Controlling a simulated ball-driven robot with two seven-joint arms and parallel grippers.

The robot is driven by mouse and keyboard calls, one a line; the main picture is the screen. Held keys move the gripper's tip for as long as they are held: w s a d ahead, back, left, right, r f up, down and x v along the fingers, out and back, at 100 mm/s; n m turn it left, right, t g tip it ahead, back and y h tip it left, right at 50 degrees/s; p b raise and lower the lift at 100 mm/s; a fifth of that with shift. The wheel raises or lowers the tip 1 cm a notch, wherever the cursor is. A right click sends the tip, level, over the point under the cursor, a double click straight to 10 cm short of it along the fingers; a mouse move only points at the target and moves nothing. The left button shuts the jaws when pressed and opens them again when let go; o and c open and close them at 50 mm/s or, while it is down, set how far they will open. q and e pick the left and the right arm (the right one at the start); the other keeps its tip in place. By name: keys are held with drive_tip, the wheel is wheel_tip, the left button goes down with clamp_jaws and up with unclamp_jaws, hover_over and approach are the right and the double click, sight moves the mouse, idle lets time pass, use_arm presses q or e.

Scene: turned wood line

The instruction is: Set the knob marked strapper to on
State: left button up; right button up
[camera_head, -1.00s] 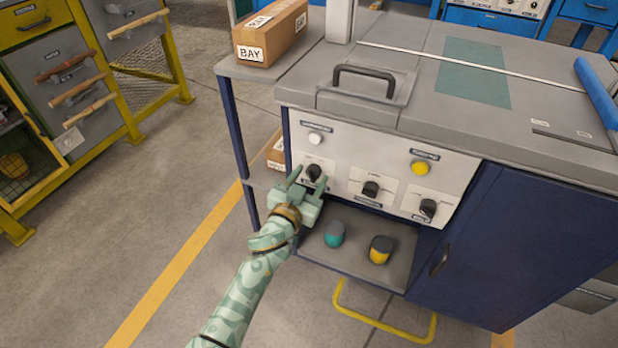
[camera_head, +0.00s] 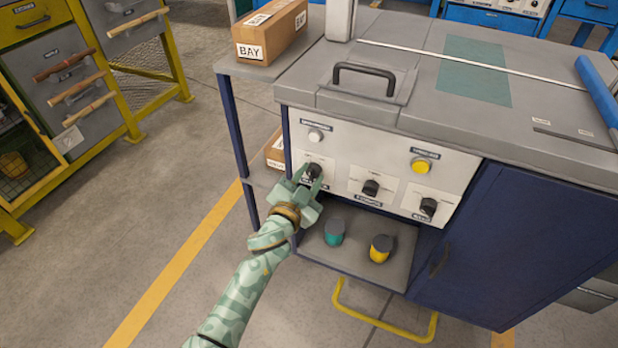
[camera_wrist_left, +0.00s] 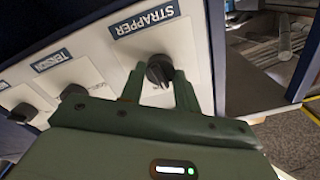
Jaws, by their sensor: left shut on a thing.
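The black strapper knob (camera_head: 313,171) is the leftmost knob on the white control panel (camera_head: 338,142) in the head view. In the left wrist view the same knob (camera_wrist_left: 159,71) sits just below a blue label (camera_wrist_left: 145,17) reading STRAPPER. My left gripper (camera_head: 308,178) is at this knob, with its green fingers (camera_wrist_left: 160,82) on either side of it and shut on it. The knob's pointer direction is partly hidden, and I cannot read its setting marks. My right gripper is not in view.
Two more black knobs, the middle one (camera_head: 371,188) and the right one (camera_head: 428,207), sit to the right. A white button (camera_head: 315,136) and a yellow button (camera_head: 421,165) are above. The shelf below holds a teal-grey object (camera_head: 334,232) and a yellow-grey object (camera_head: 381,248).

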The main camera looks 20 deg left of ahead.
use_arm(q)
drive_tip(key=m, duration=0.3)
drive_tip(key=shift+f+m, duration=0.15)
drive_tip(key=shift+m, duration=0.15)
drive_tip(key=shift+d+m+b, duration=0.1)
drive_tip(key=shift+m+b, duration=0.3)
drive_tip(key=shift+m, duration=1.4)
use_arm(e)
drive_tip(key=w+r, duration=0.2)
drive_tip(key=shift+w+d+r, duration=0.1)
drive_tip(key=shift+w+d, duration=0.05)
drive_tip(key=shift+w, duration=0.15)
use_arm(q)
drive_tip(key=shift+s, duration=0.1)
drive_tip(key=o, duration=1)
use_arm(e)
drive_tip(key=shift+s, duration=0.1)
